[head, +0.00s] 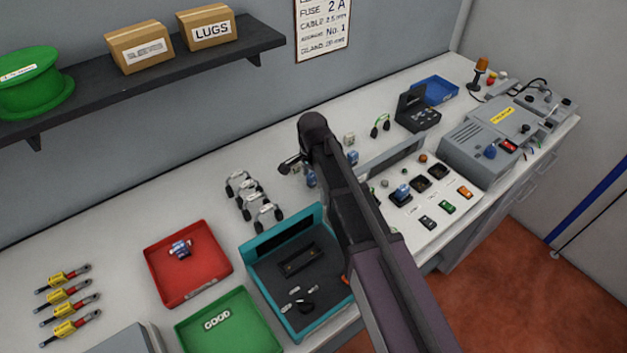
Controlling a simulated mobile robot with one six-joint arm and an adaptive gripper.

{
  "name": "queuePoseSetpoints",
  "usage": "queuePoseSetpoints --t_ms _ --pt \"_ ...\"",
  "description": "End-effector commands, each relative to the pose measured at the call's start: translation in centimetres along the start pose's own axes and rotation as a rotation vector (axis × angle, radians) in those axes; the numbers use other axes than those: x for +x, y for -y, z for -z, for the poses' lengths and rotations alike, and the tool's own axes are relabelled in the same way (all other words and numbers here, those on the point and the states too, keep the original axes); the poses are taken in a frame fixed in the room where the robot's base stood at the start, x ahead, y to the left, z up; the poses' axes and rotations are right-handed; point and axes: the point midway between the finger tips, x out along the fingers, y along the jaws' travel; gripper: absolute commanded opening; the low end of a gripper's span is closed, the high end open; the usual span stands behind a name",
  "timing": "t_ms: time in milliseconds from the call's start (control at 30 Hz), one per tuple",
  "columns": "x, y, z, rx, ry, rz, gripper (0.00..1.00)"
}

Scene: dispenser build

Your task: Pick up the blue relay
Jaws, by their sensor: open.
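Small blue blocks that look like relays stand on the bench by my arm. One blue relay (311,179) is just left of the arm and partly hidden by it; another blue block (352,157) is just right of it. A further blue block (402,191) sits on the white panel (423,205), and a blue piece (180,250) lies in the red tray (205,287). My gripper (290,166) is at the far end of the arm, near the first relay. It is open, holds nothing visible, and is mostly hidden by the wrist.
A teal open box (262,262) stands under my arm, with a green tray (190,335) to its left. Clear-topped parts (255,198) stand left of the gripper. A grey machine (490,140) and blue tray (435,90) are at right. A shelf (150,75) overhangs the back left.

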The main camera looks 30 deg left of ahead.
Motion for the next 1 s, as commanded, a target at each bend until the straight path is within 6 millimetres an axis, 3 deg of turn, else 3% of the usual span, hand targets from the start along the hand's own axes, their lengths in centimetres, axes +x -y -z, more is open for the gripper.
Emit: queuePoseSetpoints --t_ms 67,300,733,1000 --pt "0.0 0.0 0.0 0.000 0.000 0.000 0.68" --pt "0.0 0.0 0.0 0.000 0.000 0.000 0.00" --pt "-0.1 0.0 0.0 -0.001 0.000 0.000 0.00" --pt "-1.3 0.0 0.0 -0.001 0.000 0.000 0.00"
